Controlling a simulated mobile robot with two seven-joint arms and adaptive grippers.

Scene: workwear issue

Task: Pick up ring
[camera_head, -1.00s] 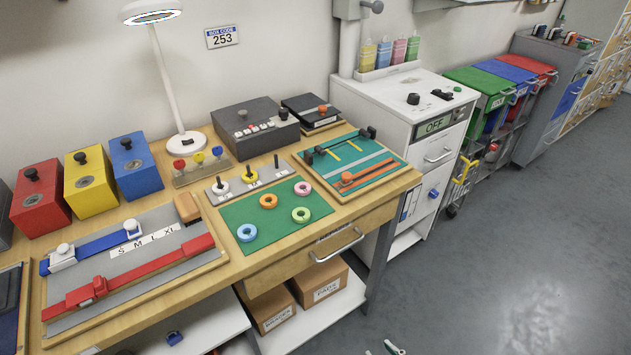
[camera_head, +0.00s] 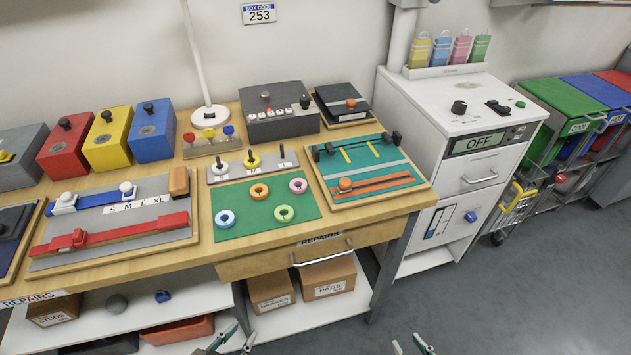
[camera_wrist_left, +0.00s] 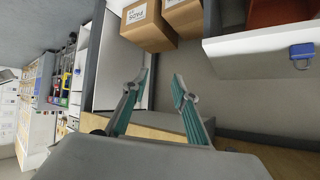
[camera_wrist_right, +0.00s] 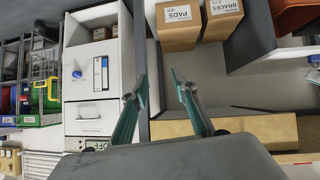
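Several rings lie on a green mat (camera_head: 253,219) on the bench: a blue ring (camera_head: 225,219), an orange ring (camera_head: 259,191), a green ring (camera_head: 284,213) and a pink ring (camera_head: 298,186). Behind them a peg board (camera_head: 268,171) has upright pegs, with a white ring (camera_head: 221,168) and a yellow ring (camera_head: 251,163) around two of them. My left gripper (camera_head: 237,338) is open and empty, low in front of the bench; it also shows in the left wrist view (camera_wrist_left: 158,85). My right gripper (camera_head: 409,345) is open and empty to its right, also in the right wrist view (camera_wrist_right: 158,82).
The bench front has a drawer with a handle (camera_head: 322,254). Below it, a shelf holds cardboard boxes (camera_head: 328,278). A lamp (camera_head: 209,115), a grey button box (camera_head: 278,112) and a strap board (camera_head: 370,181) surround the mat. A white cabinet (camera_head: 461,130) stands right.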

